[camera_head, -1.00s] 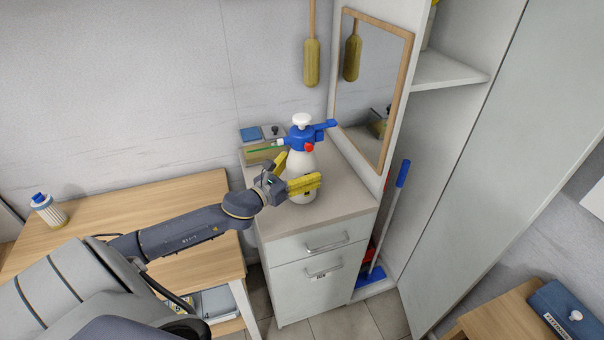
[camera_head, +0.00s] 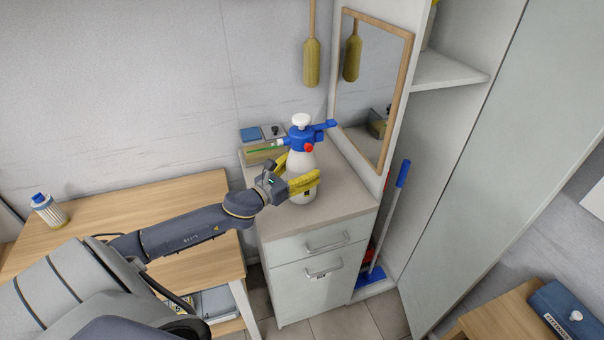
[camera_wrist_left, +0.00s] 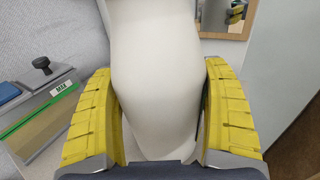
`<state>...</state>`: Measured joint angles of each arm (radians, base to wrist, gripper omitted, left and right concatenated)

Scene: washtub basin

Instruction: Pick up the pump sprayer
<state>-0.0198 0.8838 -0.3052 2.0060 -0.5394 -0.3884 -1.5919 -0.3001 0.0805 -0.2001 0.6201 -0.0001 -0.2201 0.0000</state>
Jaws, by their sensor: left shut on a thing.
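The pump sprayer (camera_head: 301,160) has a white bottle, a blue head with a red knob and a white pump top. It stands upright on top of the white cabinet, and I cannot tell whether its base touches the surface. My left gripper (camera_head: 297,178) is shut on the bottle's body, one yellow finger on each side. In the left wrist view the white bottle (camera_wrist_left: 155,80) fills the space between the yellow fingers of the left gripper (camera_wrist_left: 163,120). The lower part of the bottle is partly hidden by a finger. My right gripper is not in view.
The cabinet top (camera_head: 341,202) has free room in front of the sprayer. Behind are a box (camera_head: 262,154) and a blue item (camera_head: 251,134). A mirror (camera_head: 374,85) is close on the right. A wooden table (camera_head: 130,215) at left holds a blue-capped container (camera_head: 48,210).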

